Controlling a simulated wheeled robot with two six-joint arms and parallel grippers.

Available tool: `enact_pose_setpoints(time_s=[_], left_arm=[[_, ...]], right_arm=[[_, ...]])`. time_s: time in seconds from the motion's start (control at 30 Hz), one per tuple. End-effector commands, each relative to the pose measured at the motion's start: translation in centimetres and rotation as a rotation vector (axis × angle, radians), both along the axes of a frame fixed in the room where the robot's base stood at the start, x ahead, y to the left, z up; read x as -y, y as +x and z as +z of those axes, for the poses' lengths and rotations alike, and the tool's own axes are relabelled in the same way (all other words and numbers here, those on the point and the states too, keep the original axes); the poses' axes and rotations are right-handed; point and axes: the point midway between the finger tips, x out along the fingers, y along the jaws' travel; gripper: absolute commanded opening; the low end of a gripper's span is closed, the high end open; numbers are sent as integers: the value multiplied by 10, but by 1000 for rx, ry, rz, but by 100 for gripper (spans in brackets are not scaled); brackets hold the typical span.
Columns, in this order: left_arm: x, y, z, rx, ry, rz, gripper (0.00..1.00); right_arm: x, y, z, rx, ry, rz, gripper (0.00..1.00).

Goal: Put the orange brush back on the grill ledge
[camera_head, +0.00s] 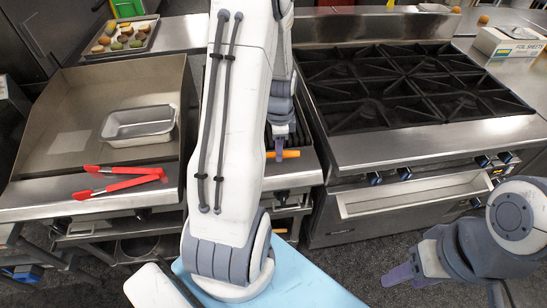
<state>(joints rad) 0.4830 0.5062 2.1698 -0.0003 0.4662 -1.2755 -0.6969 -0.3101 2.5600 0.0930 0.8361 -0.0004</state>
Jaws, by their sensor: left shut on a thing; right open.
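My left arm reaches across the middle of the view, and its gripper (279,150) is shut on the orange brush. Only a short orange stretch of the brush (291,154) shows, pointing right; the rest is hidden by my gripper and arm. The brush is over the front part of the grill, close to the steel grill ledge (297,179); I cannot tell whether it touches it. The dark grill grate (301,133) is mostly hidden behind my arm. My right gripper (402,275) is open and empty at the lower right, in front of the stove.
A griddle (60,165) at left holds a metal pan (138,127); red tongs (118,184) lie at its front. A burner stove (400,130) stands right of the grill, with an open drawer (415,196) below. A food tray (122,48) and a foil box (508,43) are farther back.

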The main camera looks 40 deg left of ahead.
Motion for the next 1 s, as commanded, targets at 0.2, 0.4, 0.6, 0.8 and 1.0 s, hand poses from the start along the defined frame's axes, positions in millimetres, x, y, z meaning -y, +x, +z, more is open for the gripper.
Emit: enact_pose_setpoints(time_s=[0.2,0.4,0.6,0.8,1.0], left_arm=[[-8,-11,-13,-3,-1,0,0],[-8,-11,-37,-4,-2,-1,0],[-8,-10,-44,1,1,-1,0],[-8,-10,-46,1,1,-1,0],[-8,-10,-46,1,1,0,58]], right_arm=[[0,0,4,0,0,0,50],[0,0,14,0,0,0,50],[0,0,15,0,0,0,50],[0,0,13,0,0,0,50],[0,0,13,0,0,0,50]])
